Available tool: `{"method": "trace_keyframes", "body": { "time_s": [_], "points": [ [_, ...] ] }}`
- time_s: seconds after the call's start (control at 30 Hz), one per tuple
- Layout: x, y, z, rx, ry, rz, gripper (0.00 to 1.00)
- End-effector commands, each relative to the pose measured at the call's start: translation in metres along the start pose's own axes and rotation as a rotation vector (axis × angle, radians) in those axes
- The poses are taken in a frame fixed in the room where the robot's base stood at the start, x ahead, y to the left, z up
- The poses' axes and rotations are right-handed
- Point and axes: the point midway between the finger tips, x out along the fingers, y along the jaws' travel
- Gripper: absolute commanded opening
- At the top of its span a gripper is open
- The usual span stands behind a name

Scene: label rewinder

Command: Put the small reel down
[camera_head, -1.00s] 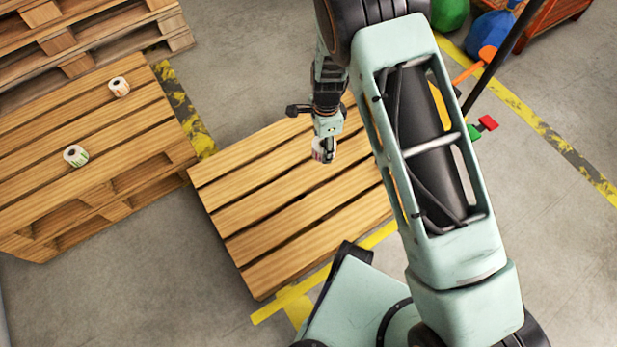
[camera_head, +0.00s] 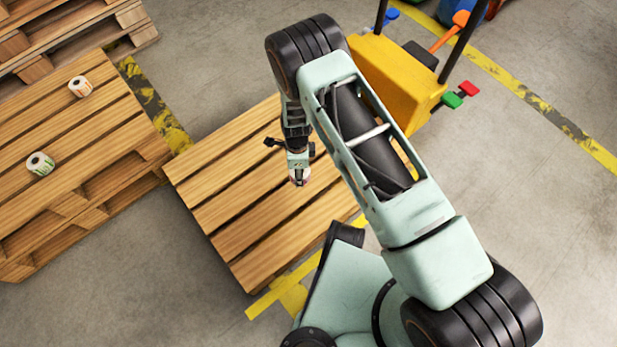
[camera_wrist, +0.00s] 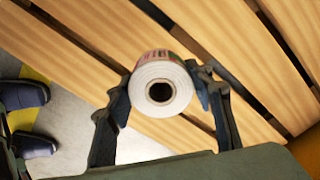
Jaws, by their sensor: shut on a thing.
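The small reel (camera_wrist: 163,82) is a white roll with a dark core hole and a printed label on its side. My gripper (camera_wrist: 165,90) is shut on it, one finger on each side, in the wrist view. In the head view my gripper (camera_head: 299,178) is over the middle wooden pallet (camera_head: 222,208), and the reel is mostly hidden by it. Slats show behind the reel in the wrist view; I cannot tell whether the reel touches them.
Two other small reels (camera_head: 80,86) (camera_head: 41,164) stand apart on the left pallet (camera_head: 105,115). More pallets are stacked at the upper left. A yellow machine (camera_head: 400,80) stands behind my arm. The middle pallet's front and left slats are bare.

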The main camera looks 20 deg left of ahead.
Motion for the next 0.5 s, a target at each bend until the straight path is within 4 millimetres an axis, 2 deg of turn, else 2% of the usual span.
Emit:
{"method": "trace_keyframes", "body": {
  "time_s": [0.03,0.1,0.5],
  "points": [
    [0.017,-0.002,-0.007,0.002,-0.001,0.003,0.2],
    [0.027,-0.006,-0.015,0.0,-0.001,0.002,0.2],
    [0.057,-0.016,-0.038,0.0,-0.001,0.003,0.2]
  ]
}}
